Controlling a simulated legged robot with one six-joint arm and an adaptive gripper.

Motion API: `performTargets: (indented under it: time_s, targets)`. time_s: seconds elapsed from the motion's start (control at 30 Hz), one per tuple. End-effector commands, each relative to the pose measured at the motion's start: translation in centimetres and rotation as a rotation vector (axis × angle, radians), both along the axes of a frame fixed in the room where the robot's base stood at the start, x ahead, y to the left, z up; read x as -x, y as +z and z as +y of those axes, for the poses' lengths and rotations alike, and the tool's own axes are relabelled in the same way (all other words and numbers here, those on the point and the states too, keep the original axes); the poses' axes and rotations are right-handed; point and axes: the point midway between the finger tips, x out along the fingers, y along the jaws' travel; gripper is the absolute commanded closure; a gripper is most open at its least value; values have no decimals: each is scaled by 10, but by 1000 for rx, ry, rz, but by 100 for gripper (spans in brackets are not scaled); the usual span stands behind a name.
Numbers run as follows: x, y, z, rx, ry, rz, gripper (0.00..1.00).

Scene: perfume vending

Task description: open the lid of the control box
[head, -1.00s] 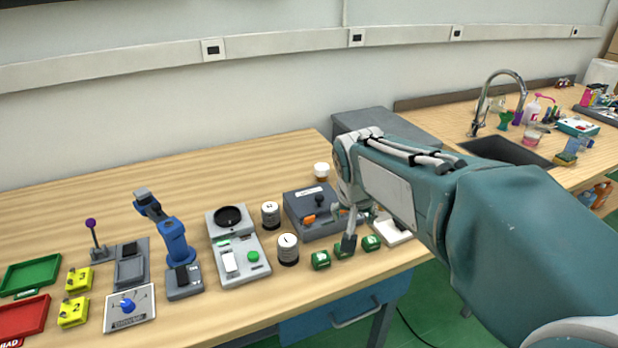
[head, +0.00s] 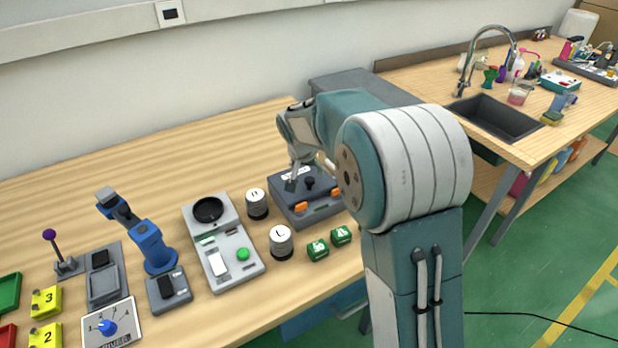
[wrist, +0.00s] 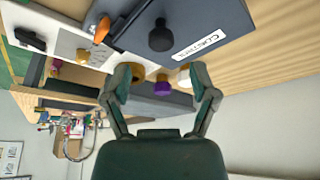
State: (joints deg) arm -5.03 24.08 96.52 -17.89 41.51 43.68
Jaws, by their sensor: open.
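The control box (head: 312,213) is a dark grey box on the wooden bench, with two orange latches on its front. Its lid (wrist: 205,15) looks closed and carries a black knob (wrist: 161,36) and a white label (wrist: 199,44). My gripper (wrist: 165,82) is open and empty in the wrist view, with the knob and label beyond its fingertips. In the head view my gripper (head: 292,182) is over the back left part of the lid, beside the knob. I cannot tell whether it touches the lid. One orange latch (wrist: 102,29) also shows in the wrist view.
Two white-topped jars (head: 281,242) and green cubes (head: 318,250) stand close to the box's left and front. A grey device with a black dish (head: 222,252) is further left. My arm hides the bench right of the box. A sink (head: 498,119) is at the right.

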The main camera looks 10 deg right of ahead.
Motion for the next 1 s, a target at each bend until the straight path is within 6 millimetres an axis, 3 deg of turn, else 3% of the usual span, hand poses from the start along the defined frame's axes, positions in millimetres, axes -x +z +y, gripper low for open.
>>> performTargets:
  time_s: [0.1, 0.3, 0.67, 0.83, 0.87, 1.0]
  targets:
    - [-7, -21, -4, 0, 1, 2, 25]
    - [-16, -44, -8, 0, 1, 0, 25]
    - [-18, -50, -9, 0, 1, -1, 25]
    - [-18, -50, -9, 0, 1, -1, 96]
    - [-18, -50, -9, 0, 1, -1, 100]
    - [-19, -50, -9, 0, 1, 0, 100]
